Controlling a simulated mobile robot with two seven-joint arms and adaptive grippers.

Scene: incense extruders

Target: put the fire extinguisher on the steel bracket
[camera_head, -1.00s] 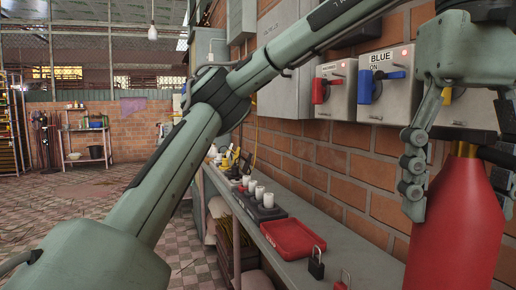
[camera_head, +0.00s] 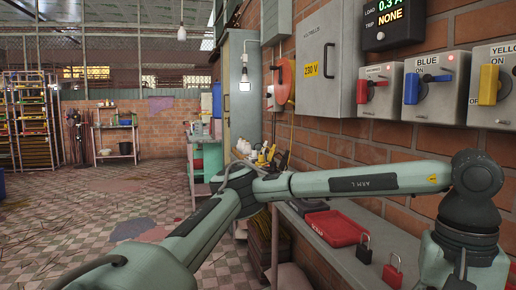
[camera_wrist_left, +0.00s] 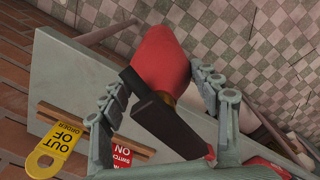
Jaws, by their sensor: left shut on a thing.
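The red fire extinguisher (camera_wrist_left: 160,52) shows in the left wrist view, with its dark handle (camera_wrist_left: 168,120) toward the camera. My left gripper (camera_wrist_left: 160,84) has one finger row on each side of the extinguisher's neck end and is shut on it. In the head view my left arm reaches across to the lower right. Its wrist shows there, but the fingers and the extinguisher are below the frame. I cannot make out the steel bracket in either view. My right gripper is in neither view.
A narrow grey shelf (camera_head: 333,262) runs along the brick wall. It carries a red tray (camera_head: 338,228), a black padlock (camera_head: 364,248) and a red padlock (camera_head: 392,272). Switch boxes (camera_head: 433,88) hang above. The tiled floor (camera_head: 90,212) at left is mostly open.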

